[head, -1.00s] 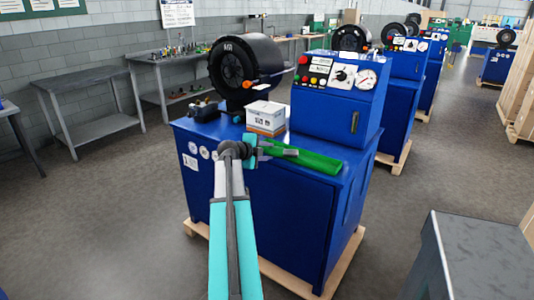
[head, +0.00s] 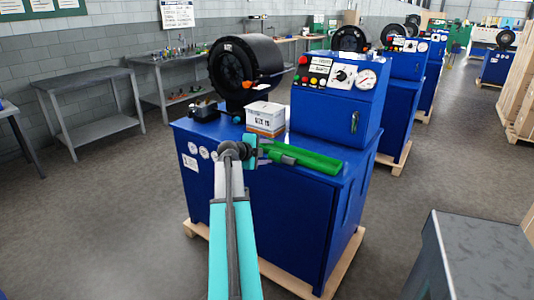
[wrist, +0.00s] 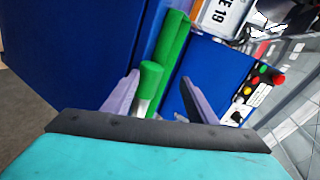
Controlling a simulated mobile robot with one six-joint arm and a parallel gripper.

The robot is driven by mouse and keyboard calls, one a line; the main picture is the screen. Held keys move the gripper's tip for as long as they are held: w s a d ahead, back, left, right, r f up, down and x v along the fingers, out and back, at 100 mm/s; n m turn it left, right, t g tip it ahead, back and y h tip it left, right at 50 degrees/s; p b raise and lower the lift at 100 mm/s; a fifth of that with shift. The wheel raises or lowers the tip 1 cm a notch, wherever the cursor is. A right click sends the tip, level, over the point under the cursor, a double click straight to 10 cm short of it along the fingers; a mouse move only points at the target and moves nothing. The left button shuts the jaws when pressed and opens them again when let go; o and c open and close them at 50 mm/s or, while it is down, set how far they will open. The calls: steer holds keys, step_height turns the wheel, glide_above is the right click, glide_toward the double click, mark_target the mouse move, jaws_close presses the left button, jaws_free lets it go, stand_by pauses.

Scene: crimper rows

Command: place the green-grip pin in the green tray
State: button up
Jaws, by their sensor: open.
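The green tray (head: 318,160) is a long green trough on the blue machine's top, near its front edge. It also shows in the wrist view (wrist: 178,35), running away beyond my fingers. The green-grip pin (wrist: 151,72) is between my fingers in the wrist view, with its green grip up and a pale shaft below. It overlaps the tray in that view; I cannot tell whether it rests in it. My gripper (head: 283,153) is at the tray's left end. Its fingers (wrist: 158,95) are open, with visible gaps beside the pin.
A white labelled box (head: 266,117) stands just behind my gripper. The blue control housing (head: 338,108) rises behind the tray, and the black crimper head (head: 243,70) is at the back left. A grey bench (head: 475,255) is at the lower right. Open floor lies left.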

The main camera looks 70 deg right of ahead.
steer(key=shift+r+p, duration=0.45)
steer(key=shift+p, duration=0.35)
steer(key=b+v, duration=0.1)
steer(key=v, duration=1.1)
steer(key=shift+r, duration=0.1)
